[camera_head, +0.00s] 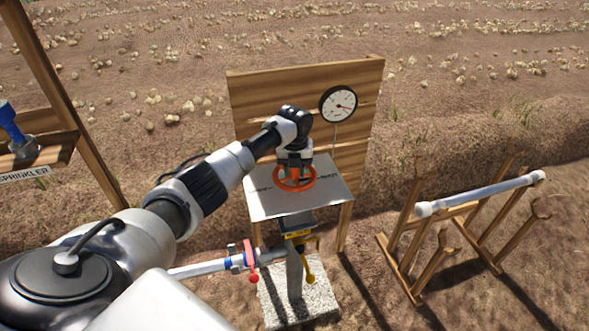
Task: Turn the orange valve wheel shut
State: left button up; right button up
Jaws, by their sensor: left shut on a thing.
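The orange valve wheel (309,186) lies flat over a pale metal plate (262,206) with dark markings, in front of a wooden board. My left arm comes in from the lower left. My left gripper (295,174) points down onto the wheel from above and is shut on it. The fingertips and the wheel's hub are largely hidden by the gripper body. A round white gauge (338,104) with a dark rim and a red needle hangs on the board above and to the right of the wheel. My right gripper is not in view.
Below the plate, a pipe (205,268) with a red-handled fitting meets a post on a concrete block (318,303). A wooden rack (408,268) at the right carries a white pipe (480,195). A wooden stand with a sprinkler sign (25,174) is at the left.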

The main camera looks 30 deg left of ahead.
pick_arm(q)
jog(key=shift+r, duration=0.1)
jog(key=o, duration=0.7)
jog(key=shift+c, duration=0.2)
notch_tip(320, 180, up, 11)
jog(key=shift+f+b, duration=0.1)
jog(key=shift+b, duration=0.5)
jog(key=shift+d+f, duration=0.1)
